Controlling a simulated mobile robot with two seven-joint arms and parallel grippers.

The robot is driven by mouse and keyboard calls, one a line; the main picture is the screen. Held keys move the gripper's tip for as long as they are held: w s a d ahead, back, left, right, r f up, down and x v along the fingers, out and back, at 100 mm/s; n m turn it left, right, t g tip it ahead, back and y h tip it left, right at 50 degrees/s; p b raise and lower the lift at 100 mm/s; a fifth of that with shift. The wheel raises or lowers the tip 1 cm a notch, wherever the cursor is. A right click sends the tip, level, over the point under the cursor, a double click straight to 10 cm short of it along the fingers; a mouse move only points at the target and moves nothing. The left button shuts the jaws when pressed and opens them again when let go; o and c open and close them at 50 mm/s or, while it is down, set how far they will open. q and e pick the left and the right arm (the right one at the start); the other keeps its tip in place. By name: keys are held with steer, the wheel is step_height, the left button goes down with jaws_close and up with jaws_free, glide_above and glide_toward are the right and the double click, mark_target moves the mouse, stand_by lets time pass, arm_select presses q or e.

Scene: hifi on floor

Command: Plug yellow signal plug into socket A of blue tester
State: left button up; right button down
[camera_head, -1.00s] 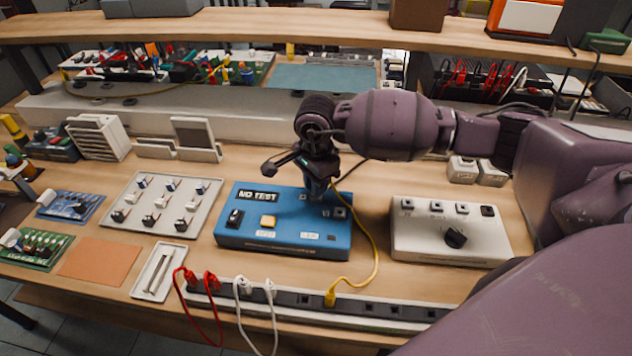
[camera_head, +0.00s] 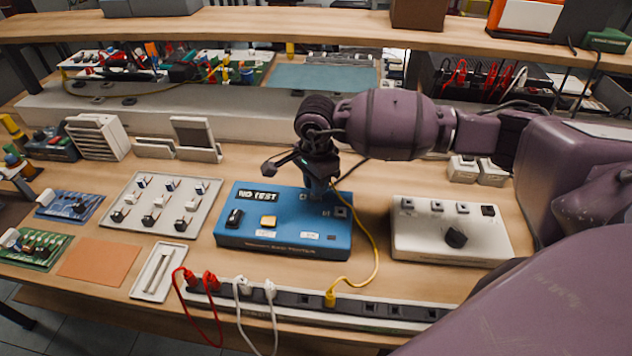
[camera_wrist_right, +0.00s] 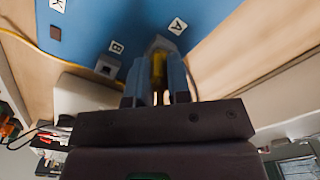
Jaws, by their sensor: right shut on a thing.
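The blue tester (camera_head: 285,238) lies on the bench, its display reading NO TEST. My right gripper (camera_head: 316,192) points down over the tester's back right part. In the right wrist view its fingers (camera_wrist_right: 160,88) are shut on the yellow signal plug (camera_wrist_right: 158,68). The plug's tip is at the grey socket A (camera_wrist_right: 160,44), next to the label A. The fingers and plug hide most of that socket, so I cannot tell how deep the plug sits. Socket B (camera_wrist_right: 108,67) is empty. The yellow cable (camera_head: 376,250) runs to a yellow plug in the front strip. My left gripper is out of view.
A white box with a dark knob (camera_head: 455,238) stands right of the tester. The front socket strip (camera_head: 390,310) holds red, white and yellow plugs. A tray of switches (camera_head: 160,205) lies left. A shelf (camera_head: 270,24) spans the back.

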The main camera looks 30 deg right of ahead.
stand_by(0.6)
stand_by(0.3)
steer(key=c, duration=1)
jaws_free()
